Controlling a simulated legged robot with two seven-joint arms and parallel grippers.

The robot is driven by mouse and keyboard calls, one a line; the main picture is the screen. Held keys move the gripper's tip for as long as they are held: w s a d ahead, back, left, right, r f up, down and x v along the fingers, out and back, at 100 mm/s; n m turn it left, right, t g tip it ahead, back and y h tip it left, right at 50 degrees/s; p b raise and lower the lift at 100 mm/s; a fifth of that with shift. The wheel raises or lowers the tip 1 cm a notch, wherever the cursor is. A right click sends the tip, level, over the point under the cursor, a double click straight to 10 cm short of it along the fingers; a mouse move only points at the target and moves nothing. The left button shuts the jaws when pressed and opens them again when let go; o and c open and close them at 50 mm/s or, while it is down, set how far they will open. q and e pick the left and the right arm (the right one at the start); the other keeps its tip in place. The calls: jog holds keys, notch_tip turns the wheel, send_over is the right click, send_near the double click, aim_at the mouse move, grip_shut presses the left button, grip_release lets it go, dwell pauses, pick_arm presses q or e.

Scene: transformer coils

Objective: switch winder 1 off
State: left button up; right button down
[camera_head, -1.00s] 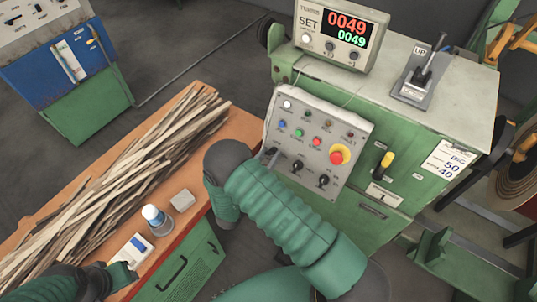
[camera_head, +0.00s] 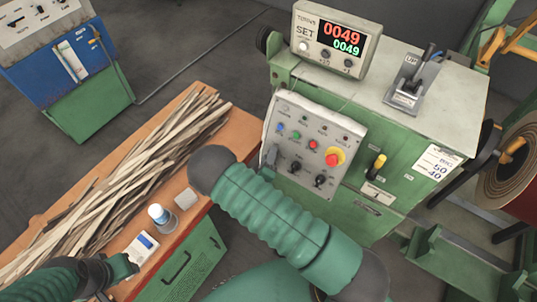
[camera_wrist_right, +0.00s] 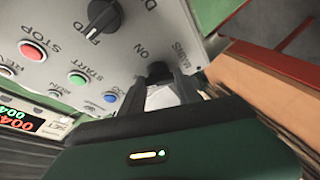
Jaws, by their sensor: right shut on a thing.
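Winder 1 (camera_head: 400,150) is the green machine at the right in the head view, with a plate marked 1 (camera_head: 376,194). Its grey control panel (camera_head: 330,133) carries lamps, buttons, a red stop button on yellow and black rotary knobs. My right gripper (camera_wrist_right: 170,88) is shut on the black mains knob (camera_wrist_right: 159,70) in the right wrist view, beside the words MAINS and ON. In the head view my right forearm hides most of that gripper. The lamp (camera_head: 283,110) at the panel's upper left looks dull. My left gripper (camera_head: 128,264) is at the bottom left, its fingers unclear.
The counter box (camera_head: 338,38) on top shows lit digits. An orange-topped bench (camera_head: 240,130) holds wooden strips (camera_head: 150,165), a blue-white bottle (camera_head: 160,217), a grey block (camera_head: 187,199) and a white meter (camera_head: 142,246). A wire coil (camera_head: 510,165) stands at the right.

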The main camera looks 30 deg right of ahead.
jog(key=shift+w+a+r+n+g+y+p, duration=0.15)
jog(key=shift+n+y+p, duration=0.25)
jog(key=shift+n, duration=0.6)
jog(key=shift+d+f+n+g+y+p, duration=0.15)
jog(key=shift+n+p, duration=0.35)
jog(key=shift+n, duration=0.5)
jog(key=shift+a+y, duration=0.1)
jog(key=shift+y, duration=0.15)
jog(key=c, duration=1.3)
grip_release()
jog(key=shift+c, duration=0.2)
jog(key=o, duration=0.5)
jog(key=shift+c, duration=0.2)
jog(key=shift+f, duration=0.1)
